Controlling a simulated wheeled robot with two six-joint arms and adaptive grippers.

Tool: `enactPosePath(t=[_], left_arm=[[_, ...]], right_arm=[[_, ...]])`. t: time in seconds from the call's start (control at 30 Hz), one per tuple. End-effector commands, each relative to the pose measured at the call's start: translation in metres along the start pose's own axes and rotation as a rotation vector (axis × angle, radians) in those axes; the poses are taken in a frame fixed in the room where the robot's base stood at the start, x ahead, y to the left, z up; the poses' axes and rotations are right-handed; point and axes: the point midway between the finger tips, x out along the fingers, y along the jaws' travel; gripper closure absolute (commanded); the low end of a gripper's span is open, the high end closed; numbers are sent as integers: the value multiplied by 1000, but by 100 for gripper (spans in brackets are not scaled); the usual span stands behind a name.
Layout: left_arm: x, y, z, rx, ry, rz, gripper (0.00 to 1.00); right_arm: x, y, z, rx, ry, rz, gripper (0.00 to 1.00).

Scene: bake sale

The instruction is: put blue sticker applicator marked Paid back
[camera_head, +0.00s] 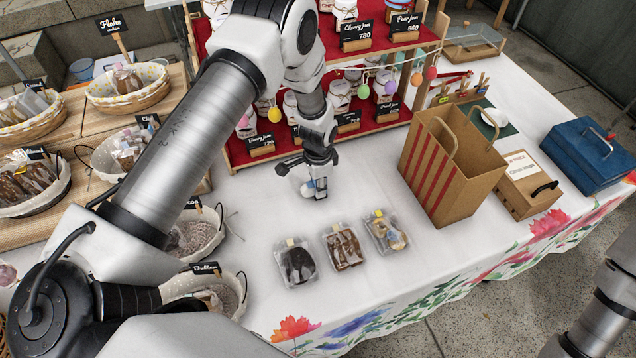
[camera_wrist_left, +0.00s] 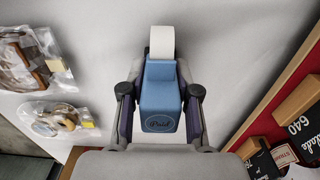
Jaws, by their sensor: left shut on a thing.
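The blue sticker applicator marked "Paid" (camera_wrist_left: 160,98) is between the fingers of my left gripper (camera_wrist_left: 160,112) in the left wrist view. A white roll shows at its far end. In the head view my left gripper (camera_head: 309,176) points down over the white cloth, and a small part of the applicator (camera_head: 309,187) shows below the fingers. The gripper is shut on it. I cannot tell if the applicator touches the cloth. My right gripper is out of view.
Three bagged baked goods (camera_head: 342,246) lie in front of my left gripper. A striped paper bag (camera_head: 452,165), wooden box (camera_head: 525,184) and blue case (camera_head: 590,155) stand to the right. A small wooden rack (camera_head: 459,92) is behind the bag. The red jam shelf (camera_head: 262,152) is close behind the gripper.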

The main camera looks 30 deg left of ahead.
Motion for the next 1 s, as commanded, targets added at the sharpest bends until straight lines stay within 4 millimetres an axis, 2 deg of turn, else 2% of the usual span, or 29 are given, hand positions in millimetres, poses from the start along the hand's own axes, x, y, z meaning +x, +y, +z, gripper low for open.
enactPosePath(t=[0.03, 0.1, 0.37, 0.43, 0.5, 0.57, 0.9, 1.0], left_arm=[[1, 0, 0, 0, 0, 0, 62], [1, 0, 0, 0, 0, 0, 44], [0, 0, 0, 0, 0, 0, 44], [-4, 0, 0, 0, 0, 0, 44], [-9, 0, -1, 0, 2, -2, 44], [-19, -1, -1, -1, 3, -2, 44], [-102, 0, 0, 0, 3, -3, 44], [-116, 0, 0, 0, 2, -1, 44]], right_arm=[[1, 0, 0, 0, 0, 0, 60], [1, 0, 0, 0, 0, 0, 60], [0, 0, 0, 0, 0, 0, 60], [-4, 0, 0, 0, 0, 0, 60], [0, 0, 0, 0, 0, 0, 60], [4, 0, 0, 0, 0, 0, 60], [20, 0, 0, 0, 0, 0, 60], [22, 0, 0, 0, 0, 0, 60]])
